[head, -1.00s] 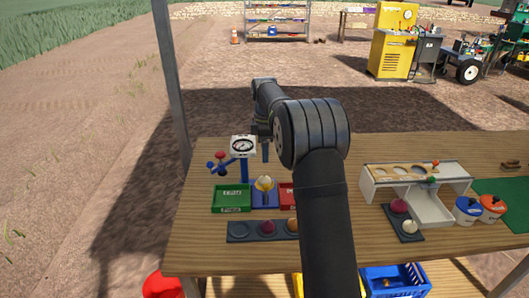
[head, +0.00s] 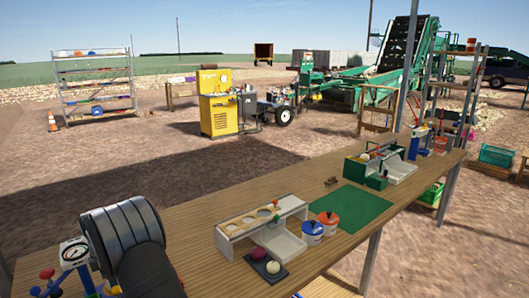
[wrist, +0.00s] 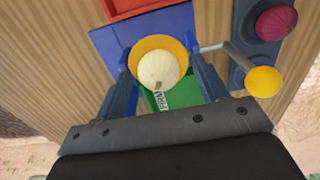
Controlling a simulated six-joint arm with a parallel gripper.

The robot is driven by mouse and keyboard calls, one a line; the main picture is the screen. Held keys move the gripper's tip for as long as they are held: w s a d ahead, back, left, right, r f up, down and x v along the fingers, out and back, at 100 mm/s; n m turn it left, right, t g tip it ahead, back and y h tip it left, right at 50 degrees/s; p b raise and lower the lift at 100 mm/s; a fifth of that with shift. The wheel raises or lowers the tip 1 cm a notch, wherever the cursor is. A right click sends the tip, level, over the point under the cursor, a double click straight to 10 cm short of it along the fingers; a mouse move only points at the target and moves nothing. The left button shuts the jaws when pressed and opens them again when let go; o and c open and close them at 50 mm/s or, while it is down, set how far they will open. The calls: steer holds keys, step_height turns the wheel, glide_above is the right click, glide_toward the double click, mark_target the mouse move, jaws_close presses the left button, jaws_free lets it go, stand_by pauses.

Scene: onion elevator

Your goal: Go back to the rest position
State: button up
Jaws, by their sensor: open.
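In the wrist view, my gripper (wrist: 160,66) is open, its two blue-grey fingers on either side of a yellow cup. A white onion (wrist: 158,70) sits in the yellow cup (wrist: 160,43), over a blue base plate (wrist: 108,42). I cannot tell whether the fingers touch the cup. In the head view, my dark arm fills the lower left and the gripper is hidden. The dial gauge (head: 73,250) stands left of the arm.
In the wrist view, a green tray (wrist: 183,88) lies below the cup and a red tray (wrist: 140,6) above. The white station (head: 262,220) and green mat (head: 350,208) stand on the table.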

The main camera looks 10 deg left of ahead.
steer(key=shift+r, duration=1.85)
